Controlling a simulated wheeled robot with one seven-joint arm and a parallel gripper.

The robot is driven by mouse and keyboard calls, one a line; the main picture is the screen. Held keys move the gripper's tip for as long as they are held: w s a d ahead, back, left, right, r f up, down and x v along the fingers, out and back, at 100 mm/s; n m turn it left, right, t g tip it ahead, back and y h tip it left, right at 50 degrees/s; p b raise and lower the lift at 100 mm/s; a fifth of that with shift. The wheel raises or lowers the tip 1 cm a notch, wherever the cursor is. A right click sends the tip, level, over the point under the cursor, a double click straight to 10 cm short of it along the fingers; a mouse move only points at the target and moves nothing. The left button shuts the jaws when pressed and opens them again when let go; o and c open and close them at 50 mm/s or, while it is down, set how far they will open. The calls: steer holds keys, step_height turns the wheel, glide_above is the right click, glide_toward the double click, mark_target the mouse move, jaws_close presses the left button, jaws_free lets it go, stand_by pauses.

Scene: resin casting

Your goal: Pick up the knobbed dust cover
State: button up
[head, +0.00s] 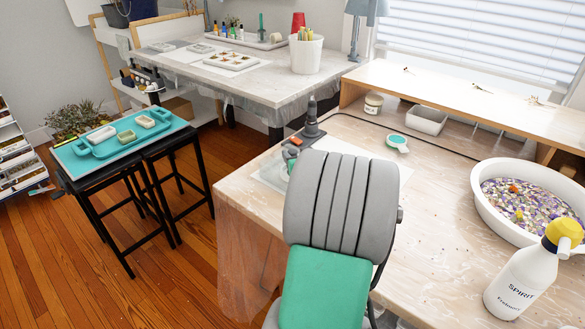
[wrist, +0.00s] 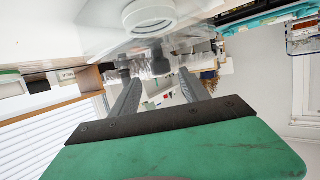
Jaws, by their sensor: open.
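A clear, see-through shape (head: 270,174) lies on the near worktable, just left of my arm in the head view; it may be the knobbed dust cover, but its knob is not clear to me. A clear shape also shows beyond my fingers in the wrist view (wrist: 180,43). My gripper (wrist: 158,78) is open, with its two grey fingers apart and nothing seen held between them. In the head view my grey and green arm hides my gripper and part of the table.
A dark grey stepped object (head: 311,122) stands near the clear shape. A teal-rimmed round item (head: 397,141), grey bin (head: 427,121), white basin (head: 481,212) and spray bottle (head: 522,283) stand to the right. The tabletop right of my arm is mostly clear.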

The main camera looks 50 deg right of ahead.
mark_target(293, 152)
steer(key=x, duration=0.4)
steer(key=shift+w+a+f, duration=0.1)
steer(key=shift+f, duration=0.1)
steer(key=shift+c, duration=0.4)
jaws_close()
